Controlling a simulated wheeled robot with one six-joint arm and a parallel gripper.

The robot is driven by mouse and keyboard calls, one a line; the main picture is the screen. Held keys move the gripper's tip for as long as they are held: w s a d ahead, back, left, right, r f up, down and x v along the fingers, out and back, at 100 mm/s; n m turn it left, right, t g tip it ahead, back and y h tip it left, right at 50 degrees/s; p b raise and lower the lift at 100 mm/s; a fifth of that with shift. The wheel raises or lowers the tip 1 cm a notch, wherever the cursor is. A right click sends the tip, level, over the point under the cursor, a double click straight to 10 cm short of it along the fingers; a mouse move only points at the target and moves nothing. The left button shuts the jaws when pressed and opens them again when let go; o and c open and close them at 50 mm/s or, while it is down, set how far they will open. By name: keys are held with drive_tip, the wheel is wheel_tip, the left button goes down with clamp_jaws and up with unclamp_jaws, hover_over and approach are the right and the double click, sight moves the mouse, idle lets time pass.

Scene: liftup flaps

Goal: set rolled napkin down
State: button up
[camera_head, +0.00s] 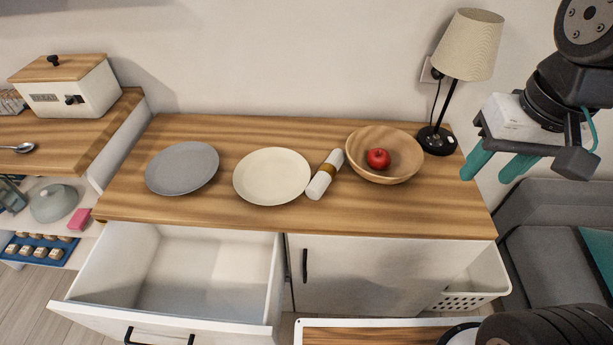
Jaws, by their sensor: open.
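The rolled napkin (320,183) is white with a tan band around its middle. It lies at a slant on the wooden counter top (250,220), between the cream plate (272,176) and the wooden bowl (384,177). It is very close to the plate's right edge; whether they touch I cannot tell. My gripper (497,168) is at the upper right, with its two teal fingers apart and nothing between them. It is well to the right of the napkin, in front of the lamp side of the counter.
A grey plate (182,168) lies left of the cream plate. A red apple (378,158) sits in the bowl. A lamp (437,140) stands at the back right. Below the counter, a drawer (180,270) is pulled open and empty. A white basket (475,285) is at lower right.

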drive_tip(key=w+a+f+m+y, duration=0.1)
drive_tip(key=w+a+f, duration=0.35)
drive_tip(key=w, duration=0.25)
drive_tip(key=w+a+f+m, duration=0.1)
drive_tip(key=w+a+f, duration=0.2)
drive_tip(key=w+a, duration=0.25)
drive_tip(key=m+t+y, duration=0.1)
drive_tip(key=m, duration=0.1)
hover_over(328, 168)
drive_tip(key=s+d, duration=0.2)
drive_tip(key=f, duration=1.2)
drive_tip(key=shift+a, duration=0.25)
drive_tip(key=x, duration=0.6)
drive_tip(key=shift+w, duration=0.25)
drive_tip(key=shift+r, duration=0.1)
drive_tip(key=c, duration=0.7)
drive_tip(key=shift+r, duration=0.35)
